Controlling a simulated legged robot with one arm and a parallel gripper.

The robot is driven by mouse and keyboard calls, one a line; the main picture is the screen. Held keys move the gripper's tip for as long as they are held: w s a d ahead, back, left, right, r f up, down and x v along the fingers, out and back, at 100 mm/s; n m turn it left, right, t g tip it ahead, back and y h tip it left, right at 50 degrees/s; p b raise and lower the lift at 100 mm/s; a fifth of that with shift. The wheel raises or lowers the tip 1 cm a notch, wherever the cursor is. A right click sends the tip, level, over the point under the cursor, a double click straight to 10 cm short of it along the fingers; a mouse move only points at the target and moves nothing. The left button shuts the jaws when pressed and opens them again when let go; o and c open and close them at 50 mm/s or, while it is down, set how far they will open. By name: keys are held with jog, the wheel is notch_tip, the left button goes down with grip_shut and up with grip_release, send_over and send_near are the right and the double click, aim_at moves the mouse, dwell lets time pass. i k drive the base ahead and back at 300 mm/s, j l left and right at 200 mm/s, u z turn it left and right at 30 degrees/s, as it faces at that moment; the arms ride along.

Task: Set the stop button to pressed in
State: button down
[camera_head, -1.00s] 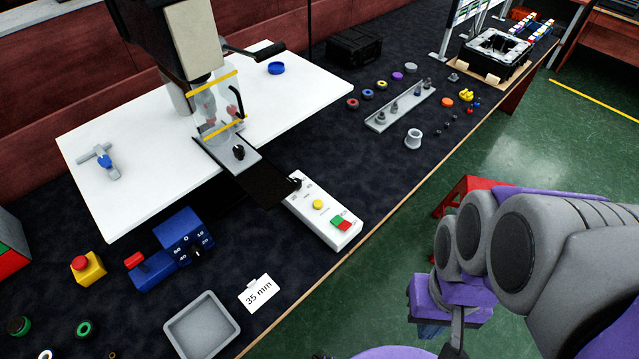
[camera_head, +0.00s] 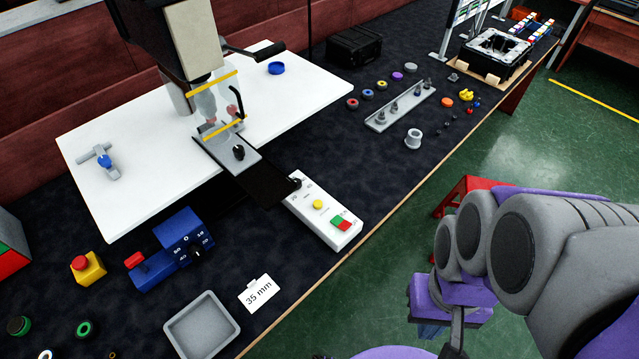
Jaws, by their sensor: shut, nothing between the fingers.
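A white control box (camera_head: 323,212) lies near the table's front edge, with a yellow button (camera_head: 318,204) and a green button (camera_head: 338,220) beside a red button (camera_head: 344,225). A yellow box (camera_head: 89,268) with a red mushroom button (camera_head: 80,263) stands at the left. I cannot tell which red button is the stop button, or whether either is pressed in. My gripper (camera_head: 457,330) is at the lower right, off the table's front edge and apart from both boxes. It is shut and empty, and partly hidden by my arm.
A machine (camera_head: 200,75) stands over a white board (camera_head: 130,165). A blue box with a dial (camera_head: 184,235), a grey tray (camera_head: 202,326) and a "35 mm" card (camera_head: 259,293) lie nearby. A red stool (camera_head: 465,192) stands on the green floor beside the table.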

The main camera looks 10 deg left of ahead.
aim_at(80, 262)
jog(key=u, duration=2.45)
jog(key=i+j+z, duration=0.7)
jog(key=i+j, duration=0.1)
jog(key=j, duration=0.1)
